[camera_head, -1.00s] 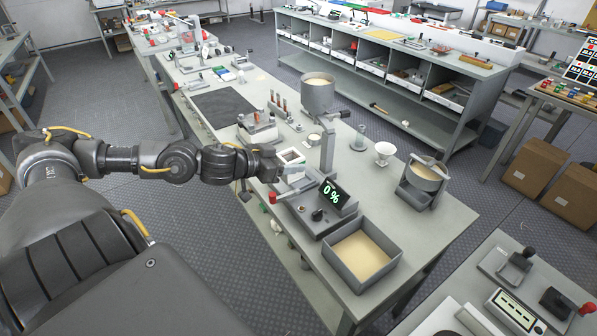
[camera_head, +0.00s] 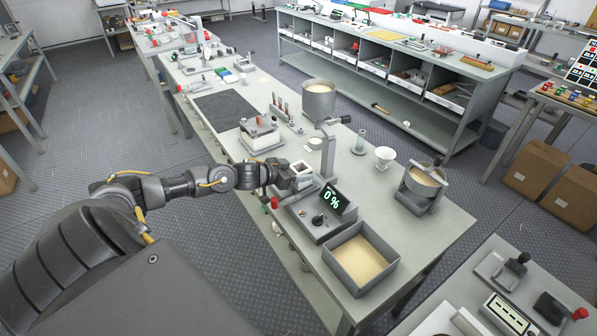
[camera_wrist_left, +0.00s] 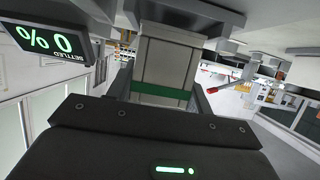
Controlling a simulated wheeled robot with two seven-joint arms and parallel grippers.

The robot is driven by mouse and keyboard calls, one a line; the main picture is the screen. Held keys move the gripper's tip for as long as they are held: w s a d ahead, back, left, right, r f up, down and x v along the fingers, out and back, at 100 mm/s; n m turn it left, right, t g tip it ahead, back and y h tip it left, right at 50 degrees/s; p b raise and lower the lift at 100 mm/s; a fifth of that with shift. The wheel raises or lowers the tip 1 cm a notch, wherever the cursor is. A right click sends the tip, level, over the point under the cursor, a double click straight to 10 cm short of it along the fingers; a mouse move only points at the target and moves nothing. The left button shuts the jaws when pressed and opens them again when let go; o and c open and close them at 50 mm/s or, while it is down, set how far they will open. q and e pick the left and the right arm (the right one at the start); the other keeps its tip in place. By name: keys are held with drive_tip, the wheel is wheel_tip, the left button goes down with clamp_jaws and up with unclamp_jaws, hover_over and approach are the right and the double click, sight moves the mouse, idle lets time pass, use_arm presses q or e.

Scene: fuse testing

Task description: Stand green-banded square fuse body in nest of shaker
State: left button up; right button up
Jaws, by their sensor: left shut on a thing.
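The green-banded square fuse body (camera_wrist_left: 166,62) is a pale grey square tube with a green band near my fingers. It also shows in the head view (camera_head: 301,167), at the near side of the shaker's post. My left gripper (camera_head: 286,177) is shut on it, with a finger on each side of the band in the left wrist view (camera_wrist_left: 163,98). The shaker (camera_head: 322,216) is a grey unit with a knob and a green "0 %" display (camera_wrist_left: 55,40) reading "SETTLED". I cannot tell whether the body touches the nest, which is hidden. My right gripper is out of view.
A sand-filled tray (camera_head: 361,258) stands in front of the shaker. A red-tipped handle (camera_head: 274,203) sticks out at its left. A funnel (camera_head: 385,157) and a hopper (camera_head: 421,184) are to the right.

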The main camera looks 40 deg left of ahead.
use_arm(q)
drive_tip(key=shift+f, duration=0.25)
drive_tip(key=shift+s+f, duration=0.15)
drive_tip(key=o, duration=1)
drive_tip(key=shift+d+f, duration=0.1)
drive_tip(key=shift+f, duration=0.05)
drive_tip(key=shift+c, duration=0.2)
drive_tip(key=o, duration=0.4)
drive_tip(key=shift+s+a+r, duration=0.3)
drive_tip(key=shift+s, duration=0.15)
drive_tip(key=b+v, duration=0.1)
drive_tip(key=v, duration=0.9)
drive_tip(key=shift+s+r, duration=0.3)
drive_tip(key=shift+r, duration=0.05)
